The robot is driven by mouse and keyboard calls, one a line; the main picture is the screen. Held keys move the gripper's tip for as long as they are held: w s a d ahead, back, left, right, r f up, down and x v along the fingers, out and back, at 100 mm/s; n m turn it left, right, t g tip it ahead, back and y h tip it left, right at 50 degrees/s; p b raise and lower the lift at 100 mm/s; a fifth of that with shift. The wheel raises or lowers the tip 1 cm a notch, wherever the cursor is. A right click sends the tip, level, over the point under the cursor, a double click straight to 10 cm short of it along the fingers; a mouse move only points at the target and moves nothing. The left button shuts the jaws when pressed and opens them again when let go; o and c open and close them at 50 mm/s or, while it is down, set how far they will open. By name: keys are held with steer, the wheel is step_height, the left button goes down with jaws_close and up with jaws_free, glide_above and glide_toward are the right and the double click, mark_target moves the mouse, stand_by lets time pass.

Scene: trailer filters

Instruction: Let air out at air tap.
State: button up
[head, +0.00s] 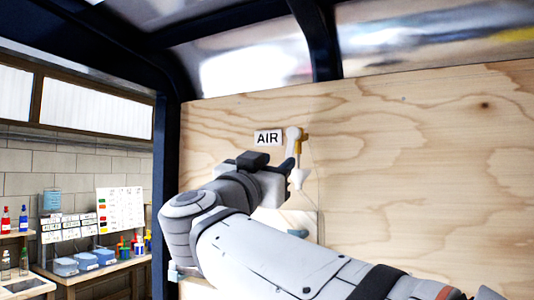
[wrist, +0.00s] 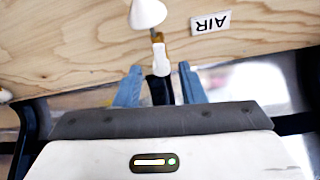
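The air tap (head: 294,142) is on the plywood wall, just right of the AIR label (head: 268,138). It has a pale top, a yellowish body and a white cone (head: 297,178) below. In the wrist view, which is upside down, the cone (wrist: 148,13) is at the top, with the tap's brass part and white piece (wrist: 158,58) under it. My gripper (wrist: 160,69) is open, its two blue fingers apart on either side of the line of the white piece. Whether they reach around it is unclear. In the head view, my gripper (head: 289,166) is close to the tap and partly hides it.
The plywood wall (head: 430,160) is broad and mostly bare. A dark frame post (head: 315,40) rises above the tap, and another dark post (head: 167,200) stands left. Beyond it, a bench holds blue bins (head: 85,260), bottles and a chart (head: 120,215).

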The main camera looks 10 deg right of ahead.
mark_target(288, 152)
steer(key=p+x, duration=0.1)
steer(key=x, duration=0.4)
steer(key=shift+w+d+r, duration=0.1)
steer(key=shift+d, duration=0.05)
steer(key=shift+c, duration=0.4)
